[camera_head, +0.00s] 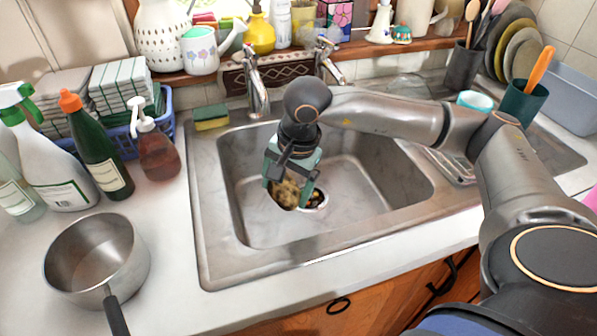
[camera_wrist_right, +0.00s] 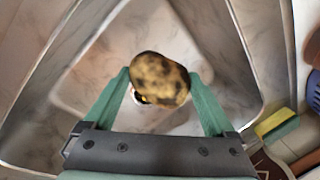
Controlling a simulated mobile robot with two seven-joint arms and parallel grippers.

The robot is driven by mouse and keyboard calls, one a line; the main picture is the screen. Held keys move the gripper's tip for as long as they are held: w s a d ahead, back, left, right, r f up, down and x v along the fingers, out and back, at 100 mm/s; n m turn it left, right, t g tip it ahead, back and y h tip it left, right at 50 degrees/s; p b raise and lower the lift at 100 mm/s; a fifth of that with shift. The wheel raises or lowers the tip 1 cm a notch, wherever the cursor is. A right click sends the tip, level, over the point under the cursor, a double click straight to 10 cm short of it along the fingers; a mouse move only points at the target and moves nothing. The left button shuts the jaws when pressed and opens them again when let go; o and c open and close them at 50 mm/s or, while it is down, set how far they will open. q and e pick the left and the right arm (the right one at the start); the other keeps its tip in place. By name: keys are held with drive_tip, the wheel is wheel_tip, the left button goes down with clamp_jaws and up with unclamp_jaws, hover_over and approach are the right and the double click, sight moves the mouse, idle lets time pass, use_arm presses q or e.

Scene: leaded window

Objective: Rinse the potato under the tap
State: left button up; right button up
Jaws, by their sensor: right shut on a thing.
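The potato (camera_head: 285,193) is brown with dark patches. My right gripper (camera_head: 288,184) is shut on it and holds it inside the sink basin (camera_head: 363,197), above the drain area. In the right wrist view the potato (camera_wrist_right: 160,79) sits between the two green fingertips. The tap (camera_head: 257,88) stands at the back edge of the sink, behind and a little left of the gripper. A second tap (camera_head: 329,62) stands to its right. No water stream is visible. My left gripper is not in view.
A saucepan (camera_head: 97,252) stands on the counter at the left front. A soap dispenser (camera_head: 155,150), green bottle (camera_head: 96,152) and spray bottle (camera_head: 49,165) line the left side. A sponge (camera_head: 211,117) lies behind the sink's left corner. A green utensil cup (camera_head: 522,101) stands at the right.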

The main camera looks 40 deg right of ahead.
use_arm(q)
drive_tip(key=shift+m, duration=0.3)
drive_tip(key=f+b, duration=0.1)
drive_tip(key=b, duration=0.1)
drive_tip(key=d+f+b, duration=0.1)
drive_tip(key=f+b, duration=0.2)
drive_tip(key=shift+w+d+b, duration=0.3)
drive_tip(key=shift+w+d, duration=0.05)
use_arm(e)
drive_tip(key=w+d+f+m+h, duration=0.2)
drive_tip(key=w+d+m, duration=0.2)
drive_tip(key=d, duration=0.6)
drive_tip(key=w+d+f+m+h, duration=0.2)
drive_tip(key=w+d+m+h, duration=0.1)
drive_tip(key=d+m, duration=0.6)
drive_tip(key=shift+w+d+f+h, duration=0.2)
drive_tip(key=shift+w+d+h, duration=0.1)
drive_tip(key=shift+w+d, duration=0.25)
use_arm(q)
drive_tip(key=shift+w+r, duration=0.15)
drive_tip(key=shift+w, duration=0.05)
use_arm(e)
drive_tip(key=shift+a, duration=0.1)
